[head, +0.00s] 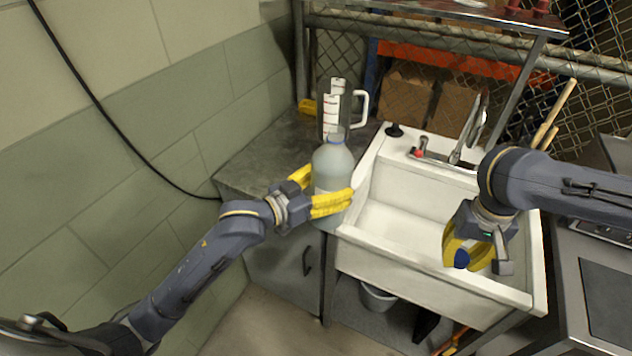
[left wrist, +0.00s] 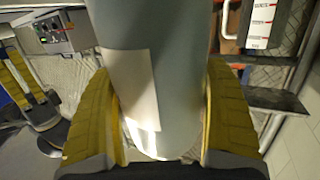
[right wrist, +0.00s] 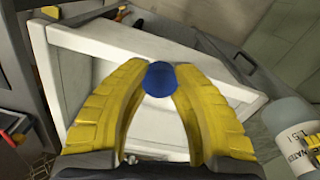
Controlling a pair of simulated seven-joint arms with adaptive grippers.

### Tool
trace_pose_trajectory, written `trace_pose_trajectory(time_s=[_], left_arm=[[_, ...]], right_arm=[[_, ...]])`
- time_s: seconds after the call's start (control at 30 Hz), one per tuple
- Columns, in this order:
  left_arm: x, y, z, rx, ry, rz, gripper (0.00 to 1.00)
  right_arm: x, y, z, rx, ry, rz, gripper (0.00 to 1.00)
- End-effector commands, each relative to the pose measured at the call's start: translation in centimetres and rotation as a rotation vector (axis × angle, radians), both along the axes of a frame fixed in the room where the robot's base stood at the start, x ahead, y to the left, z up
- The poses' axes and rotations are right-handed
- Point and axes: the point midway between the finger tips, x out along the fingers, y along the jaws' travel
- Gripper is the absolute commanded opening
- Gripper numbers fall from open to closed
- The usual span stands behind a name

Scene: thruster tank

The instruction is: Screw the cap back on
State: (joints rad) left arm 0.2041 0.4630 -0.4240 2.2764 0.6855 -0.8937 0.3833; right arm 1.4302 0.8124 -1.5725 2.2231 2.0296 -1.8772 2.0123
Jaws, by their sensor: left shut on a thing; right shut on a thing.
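A grey bottle (head: 333,163) stands upright at the counter's edge, left of the sink. My left gripper (head: 330,195) is shut around its lower body; the bottle also fills the middle of the left wrist view (left wrist: 155,75). My right gripper (head: 464,258) is over the sink, pointing down and away from the bottle. It is shut on the blue cap (head: 461,259), held at the fingertips; the cap shows clearly in the right wrist view (right wrist: 160,79). The bottle also shows at the right edge of the right wrist view (right wrist: 290,122).
A white sink (head: 395,225) lies between the bottle and my right gripper. A clear measuring jug (head: 345,108) stands behind the bottle. A faucet (head: 455,155) is at the sink's back. A bucket (head: 377,297) is below. The space above the sink basin is open.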

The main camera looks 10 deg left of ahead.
Motion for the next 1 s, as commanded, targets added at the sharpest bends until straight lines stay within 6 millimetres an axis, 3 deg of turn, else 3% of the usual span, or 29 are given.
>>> trace_pose_trajectory(time_s=[0.5,1.0], left_arm=[[0.5,-4.7,0.5,0.0,-0.008,-0.282,0.32],[0.6,-7.2,0.5,-0.002,-0.006,-0.431,0.32]], right_arm=[[0.0,0.0,0.0,0.0,0.0,0.0,0.15],[0.0,0.0,0.0,0.0,0.0,0.0,0.15]])
